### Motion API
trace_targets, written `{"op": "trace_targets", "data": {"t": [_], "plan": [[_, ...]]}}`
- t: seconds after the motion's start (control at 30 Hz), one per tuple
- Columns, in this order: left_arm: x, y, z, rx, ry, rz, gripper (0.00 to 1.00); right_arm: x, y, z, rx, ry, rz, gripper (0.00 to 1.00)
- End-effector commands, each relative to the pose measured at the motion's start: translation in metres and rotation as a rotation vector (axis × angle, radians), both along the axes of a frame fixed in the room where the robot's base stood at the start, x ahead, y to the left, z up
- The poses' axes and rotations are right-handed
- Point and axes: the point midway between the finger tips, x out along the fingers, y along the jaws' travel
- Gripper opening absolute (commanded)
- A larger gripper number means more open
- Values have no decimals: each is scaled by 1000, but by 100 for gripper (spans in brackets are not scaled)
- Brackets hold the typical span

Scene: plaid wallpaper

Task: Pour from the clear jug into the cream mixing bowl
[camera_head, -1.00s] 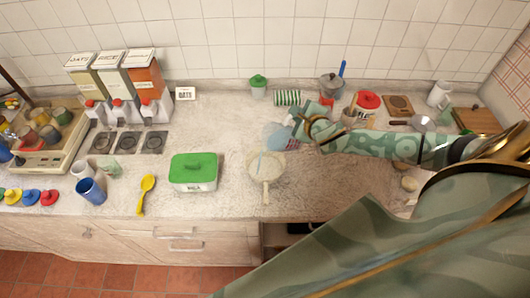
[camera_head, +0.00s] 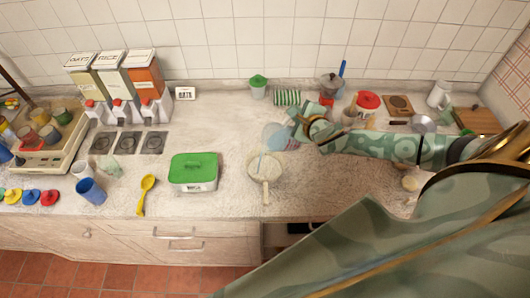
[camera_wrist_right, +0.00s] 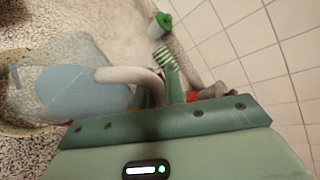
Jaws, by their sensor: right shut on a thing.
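The clear jug (camera_head: 275,136), bluish and see-through, is tilted above the back of the cream mixing bowl (camera_head: 281,178). A thin pale streak runs from the jug's lip down into the bowl. My right gripper (camera_head: 298,126) is shut on the jug's handle. In the right wrist view the jug (camera_wrist_right: 75,80) fills the left side, its pale handle between the fingers of the gripper (camera_wrist_right: 160,92). Part of the bowl (camera_wrist_right: 12,128) shows behind the jug at the left edge. The liquid level in the bowl is unclear. My left gripper is out of view.
A white box with a green lid (camera_head: 194,170) stands left of the bowl, with a yellow spoon (camera_head: 147,188) beyond it. A striped green cylinder (camera_head: 287,98) and a green-lidded cup (camera_head: 258,86) stand behind. The counter's front edge is close below the bowl.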

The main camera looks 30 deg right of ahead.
Motion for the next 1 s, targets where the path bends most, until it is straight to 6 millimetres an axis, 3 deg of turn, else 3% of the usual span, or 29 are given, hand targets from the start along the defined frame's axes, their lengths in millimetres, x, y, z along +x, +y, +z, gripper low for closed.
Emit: {"op": "trace_targets", "data": {"t": [1.0], "plan": [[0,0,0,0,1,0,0,0,3,2,-35,-2,1,0]]}}
